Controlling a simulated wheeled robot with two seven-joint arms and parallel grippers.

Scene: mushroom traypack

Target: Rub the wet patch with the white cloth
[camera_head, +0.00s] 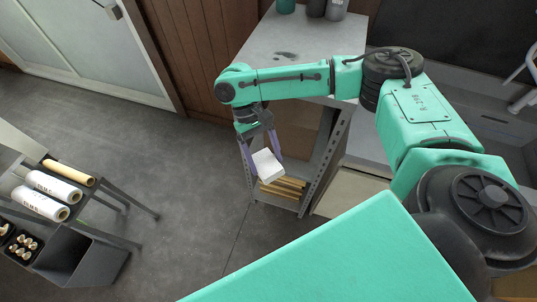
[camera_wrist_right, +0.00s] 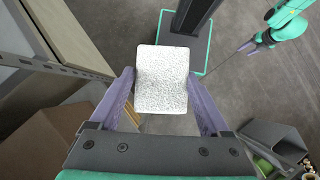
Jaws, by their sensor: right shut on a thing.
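The white cloth (camera_head: 267,166) is a folded white block. My right gripper (camera_head: 264,158) is shut on it and holds it in the air in front of the shelf unit, below the worktop's level. In the right wrist view the cloth (camera_wrist_right: 162,78) sits between the two purple fingers. The wet patch (camera_head: 286,55) is a dark smear on the grey worktop (camera_head: 262,48), behind my right forearm and apart from the cloth. My left gripper (camera_wrist_right: 258,42) shows small at the upper right of the right wrist view; its opening is unclear.
Several bottles (camera_head: 316,7) stand at the worktop's back edge. A trolley at far left carries film rolls (camera_head: 54,187) and a black tray of mushrooms (camera_head: 22,243). The floor (camera_head: 170,165) between is clear.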

